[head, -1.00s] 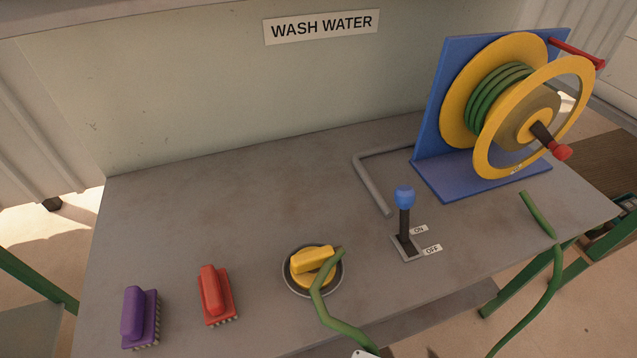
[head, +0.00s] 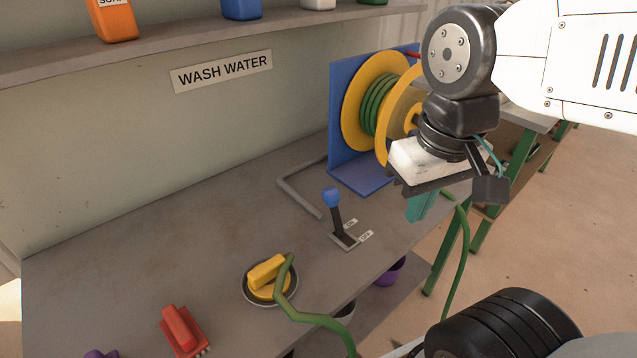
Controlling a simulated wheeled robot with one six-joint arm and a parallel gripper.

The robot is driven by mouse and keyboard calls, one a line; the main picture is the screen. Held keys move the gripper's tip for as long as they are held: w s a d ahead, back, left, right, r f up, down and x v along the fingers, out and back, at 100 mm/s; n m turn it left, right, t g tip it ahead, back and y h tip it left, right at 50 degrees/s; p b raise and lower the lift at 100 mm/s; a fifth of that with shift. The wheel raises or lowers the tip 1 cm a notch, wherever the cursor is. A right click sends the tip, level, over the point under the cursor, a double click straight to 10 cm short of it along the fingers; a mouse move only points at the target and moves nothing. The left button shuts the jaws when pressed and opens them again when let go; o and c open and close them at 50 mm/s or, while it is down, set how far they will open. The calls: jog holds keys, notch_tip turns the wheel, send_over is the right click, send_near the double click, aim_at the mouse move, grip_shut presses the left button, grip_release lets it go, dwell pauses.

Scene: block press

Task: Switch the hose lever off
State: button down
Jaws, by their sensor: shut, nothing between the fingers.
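The hose lever (head: 337,222) is a black stick with a blue ball knob (head: 331,197) on a small grey base plate (head: 346,242) on the bench. It leans toward the back, at the end of its plate near the ON label (head: 350,223) and away from the OFF label (head: 365,236). My gripper (head: 424,207) hangs to the right of the lever, apart from it, with its teal fingers pointing down. The fingers are shut and empty. My gripper and arm partly hide the hose reel.
A hose reel (head: 362,105) with a blue stand is behind the lever. A grey bent pipe (head: 298,197) lies just left of it.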

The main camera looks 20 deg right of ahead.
jog(key=w+a+f, duration=0.1)
jog(key=w+f, duration=0.3)
jog(key=w, duration=1.1)
jog(key=w+a+f+n, duration=0.1)
jog(key=w+f, duration=0.2)
jog(key=w, duration=1.3)
jog(key=shift+w+f, duration=0.15)
jog(key=shift+f, duration=0.25)
notch_tip(320, 180, down, 9)
jog(key=s, duration=0.2)
jog(key=shift+s+d, duration=0.2)
jog(key=shift+d, duration=0.15)
